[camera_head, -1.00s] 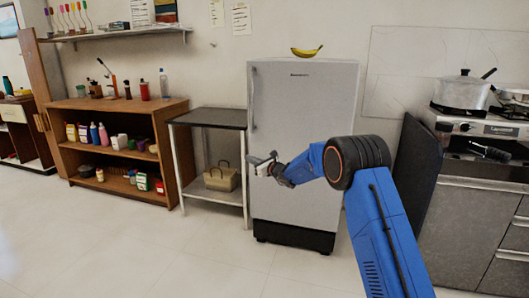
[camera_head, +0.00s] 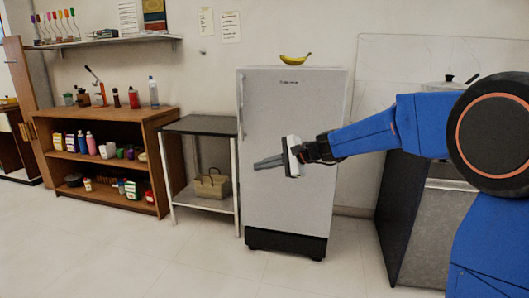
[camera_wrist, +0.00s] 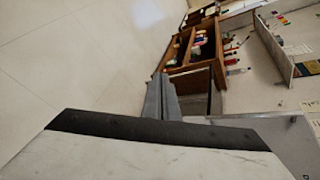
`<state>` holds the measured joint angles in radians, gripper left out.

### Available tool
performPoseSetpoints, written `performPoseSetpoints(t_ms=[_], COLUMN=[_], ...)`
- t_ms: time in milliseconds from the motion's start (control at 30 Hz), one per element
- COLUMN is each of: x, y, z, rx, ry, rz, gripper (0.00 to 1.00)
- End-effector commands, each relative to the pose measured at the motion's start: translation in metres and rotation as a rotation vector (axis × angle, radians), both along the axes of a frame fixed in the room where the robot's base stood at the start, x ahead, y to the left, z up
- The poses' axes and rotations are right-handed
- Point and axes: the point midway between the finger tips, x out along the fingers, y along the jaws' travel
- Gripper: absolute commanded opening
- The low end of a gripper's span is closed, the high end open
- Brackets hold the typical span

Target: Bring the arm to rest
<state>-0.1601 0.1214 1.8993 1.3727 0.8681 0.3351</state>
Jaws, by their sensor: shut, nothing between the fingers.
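My gripper (camera_head: 268,162) is at the end of my blue arm, which reaches in from the right side of the head view. Its fingers point left, are shut together and hold nothing. In the head view it is in front of the white fridge (camera_head: 290,210) and covers part of its door. In the wrist view the closed fingers (camera_wrist: 162,98) show near the middle, with the wooden shelf unit beyond them.
A banana (camera_head: 296,59) lies on top of the fridge. A small dark-topped table (camera_head: 205,125) with a basket (camera_head: 211,183) below stands left of it. A wooden shelf unit (camera_head: 110,165) is further left. A dark panel (camera_head: 395,215) stands at right. The floor (camera_head: 150,255) in front is clear.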

Motion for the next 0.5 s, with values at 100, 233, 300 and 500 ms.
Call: performPoseSetpoints(t_ms=[100,233,300,500], x=[-0.043,-0.088,-0.112,-0.179], y=[-0.021,-0.043,-0.056,-0.094], z=[0.003,0.0,-0.003,-0.015], rx=[-0.103,-0.219,-0.282,-0.465], ry=[-0.058,-0.116,-0.146,-0.225], rz=[0.051,0.111,0.142,0.231], gripper=[0.0,0.0,0.0,0.0])
